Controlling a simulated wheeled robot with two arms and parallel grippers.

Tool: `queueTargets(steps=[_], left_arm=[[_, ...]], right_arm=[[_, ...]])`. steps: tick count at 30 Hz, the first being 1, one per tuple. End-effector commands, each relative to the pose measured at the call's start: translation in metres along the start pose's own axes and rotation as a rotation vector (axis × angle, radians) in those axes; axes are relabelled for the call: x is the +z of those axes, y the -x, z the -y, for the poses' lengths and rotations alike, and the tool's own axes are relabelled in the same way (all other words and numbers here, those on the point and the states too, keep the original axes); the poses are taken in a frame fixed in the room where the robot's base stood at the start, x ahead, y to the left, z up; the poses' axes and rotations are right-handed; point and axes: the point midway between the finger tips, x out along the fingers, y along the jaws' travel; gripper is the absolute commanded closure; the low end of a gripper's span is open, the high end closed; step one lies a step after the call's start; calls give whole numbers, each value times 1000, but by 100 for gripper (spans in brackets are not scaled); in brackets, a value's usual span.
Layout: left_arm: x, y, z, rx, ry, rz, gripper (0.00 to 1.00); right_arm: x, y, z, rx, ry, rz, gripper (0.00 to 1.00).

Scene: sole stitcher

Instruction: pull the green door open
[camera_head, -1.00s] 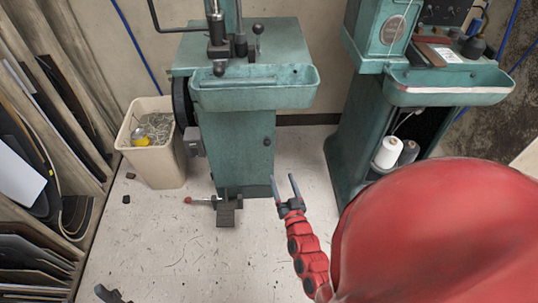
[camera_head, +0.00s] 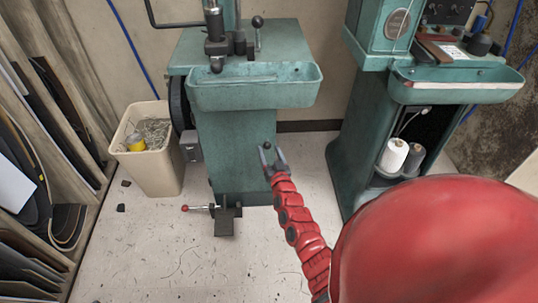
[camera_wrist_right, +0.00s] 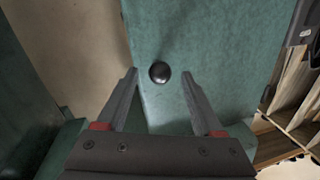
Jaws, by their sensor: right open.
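The green door (camera_head: 235,155) is the front panel of the middle machine's base, and it looks shut. Its round black knob (camera_head: 267,146) sits near the door's right edge. My right gripper (camera_head: 273,155) is open in front of the knob. In the right wrist view the knob (camera_wrist_right: 159,72) shows between and just ahead of the two open fingertips (camera_wrist_right: 160,73), with the door (camera_wrist_right: 215,45) behind it. No finger visibly touches the knob. My left gripper is not in view.
A pedal (camera_head: 227,220) with a red-tipped lever stands on the floor below the door. A beige bin (camera_head: 157,175) is to the left. A second green machine (camera_head: 355,150) with white thread spools (camera_head: 393,156) stands to the right. The floor in front is mostly clear.

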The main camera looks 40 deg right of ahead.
Motion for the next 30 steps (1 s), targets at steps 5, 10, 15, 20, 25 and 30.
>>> queueTargets(steps=[5, 10, 15, 20, 25, 30], left_arm=[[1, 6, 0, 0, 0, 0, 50], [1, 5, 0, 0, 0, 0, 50], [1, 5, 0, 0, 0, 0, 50], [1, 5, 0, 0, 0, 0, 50], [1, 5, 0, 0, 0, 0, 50], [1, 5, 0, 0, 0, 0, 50]], right_arm=[[0, -9, 1, 0, -2, -1, 31], [0, -10, 0, 0, -2, 0, 31], [0, -9, 0, 0, -1, 0, 50], [0, -9, 0, 0, -1, 1, 78], [0, -9, 0, 0, -1, 1, 100], [0, -9, 0, 0, -1, 1, 100]])
